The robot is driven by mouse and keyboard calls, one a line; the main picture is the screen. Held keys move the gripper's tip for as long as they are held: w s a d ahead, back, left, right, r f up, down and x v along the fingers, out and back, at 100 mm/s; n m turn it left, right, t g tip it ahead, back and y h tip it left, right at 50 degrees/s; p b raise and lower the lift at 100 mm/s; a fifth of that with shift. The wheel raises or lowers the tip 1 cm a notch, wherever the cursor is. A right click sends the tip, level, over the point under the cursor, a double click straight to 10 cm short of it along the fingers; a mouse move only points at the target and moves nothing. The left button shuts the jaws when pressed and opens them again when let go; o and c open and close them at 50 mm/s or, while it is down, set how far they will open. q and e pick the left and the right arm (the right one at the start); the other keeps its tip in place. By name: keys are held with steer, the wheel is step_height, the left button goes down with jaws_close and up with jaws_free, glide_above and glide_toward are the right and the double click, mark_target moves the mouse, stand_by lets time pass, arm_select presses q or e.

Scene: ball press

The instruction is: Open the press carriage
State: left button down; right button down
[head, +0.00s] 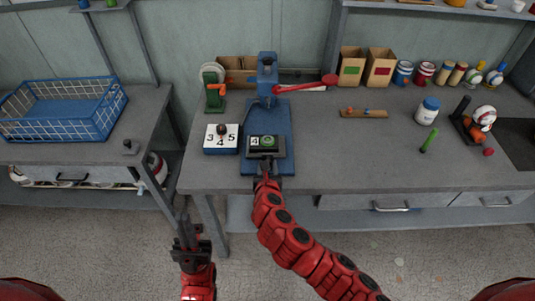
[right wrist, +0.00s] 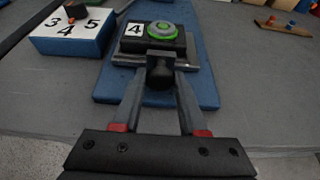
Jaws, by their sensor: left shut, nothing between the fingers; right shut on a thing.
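The blue press (head: 268,85) stands on the bench with a red-knobbed lever (head: 328,81) pointing right. Its carriage (head: 265,154) sits at the front of the blue base (right wrist: 207,90), clear of the press column. On it is a dark block with a "4" label and a green round piece (right wrist: 162,31). My right gripper (head: 265,180) is shut on the carriage's dark knob (right wrist: 160,77) at its front; the right wrist view shows the fingers on either side of it. My left gripper (head: 185,222) is shut and empty, low in front of the bench gap.
A white-topped blue box marked 3, 4, 5 (head: 221,140) with a dark knob stands left of the carriage. The bench right of the press base is clear up to a green stick (head: 429,140).

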steer(key=shift+s, duration=0.15)
steer(key=shift+c, duration=2.4)
jaws_free()
steer(key=p+v, duration=0.3)
steer(key=v, duration=1.4)
steer(key=shift+r+p, duration=0.15)
steer(key=shift+p, duration=0.15)
